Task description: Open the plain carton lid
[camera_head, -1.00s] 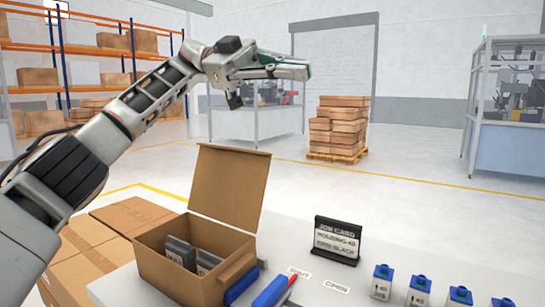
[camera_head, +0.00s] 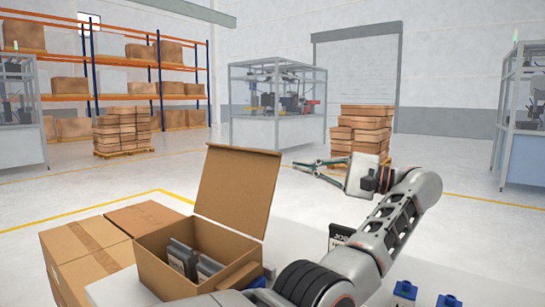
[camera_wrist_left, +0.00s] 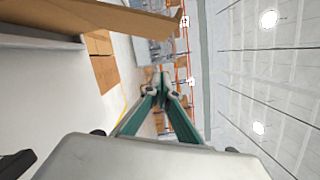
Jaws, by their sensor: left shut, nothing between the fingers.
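The plain carton (camera_head: 165,279) is an open brown box with several dark grey items (camera_head: 195,262) inside. Its lid (camera_head: 236,190) stands up from the back edge, leaning slightly back. My left gripper (camera_head: 299,165) is shut and empty, to the right of the lid and apart from it in the head view, with its fingers pointing left. In the left wrist view its green fingers (camera_wrist_left: 161,88) meet at the tips, and a brown panel, seemingly the lid (camera_wrist_left: 95,17), crosses the upper left. My right gripper is not in view.
Closed cartons (camera_head: 95,250) stand left of the open one. A job card stand (camera_head: 338,236) is partly hidden behind my arm. Blue-topped containers (camera_head: 405,290) stand at the front right. Shelving, stacked pallets and glazed machines are far back.

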